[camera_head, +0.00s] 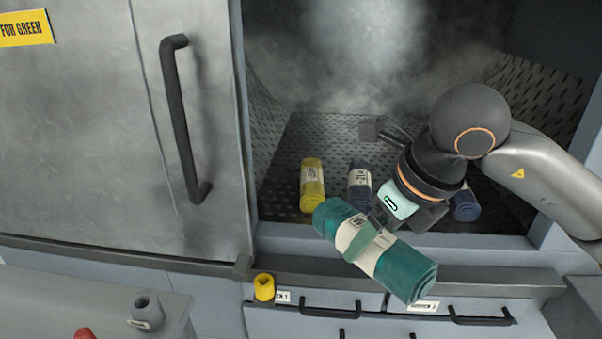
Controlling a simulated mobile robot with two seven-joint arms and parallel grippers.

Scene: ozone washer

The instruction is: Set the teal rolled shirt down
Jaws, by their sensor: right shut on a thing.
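The teal rolled shirt (405,270) has a cream label band and hangs tilted in front of the washer opening, its right end lower. My right gripper (375,221) is shut on it near its middle; the fingers are partly hidden behind the roll and the wrist. The arm comes in from the right. Inside the washer, a yellow roll (312,184) and a dark blue roll (360,186) lie on the perforated floor (310,140). Another dark blue roll (465,205) lies right of the gripper, partly hidden by my arm. My left gripper is not in view.
The metal door (90,130) with a black handle (180,120) stands left of the opening. A front ledge (480,280) and drawers with black handles (330,311) are below. Steam fills the back.

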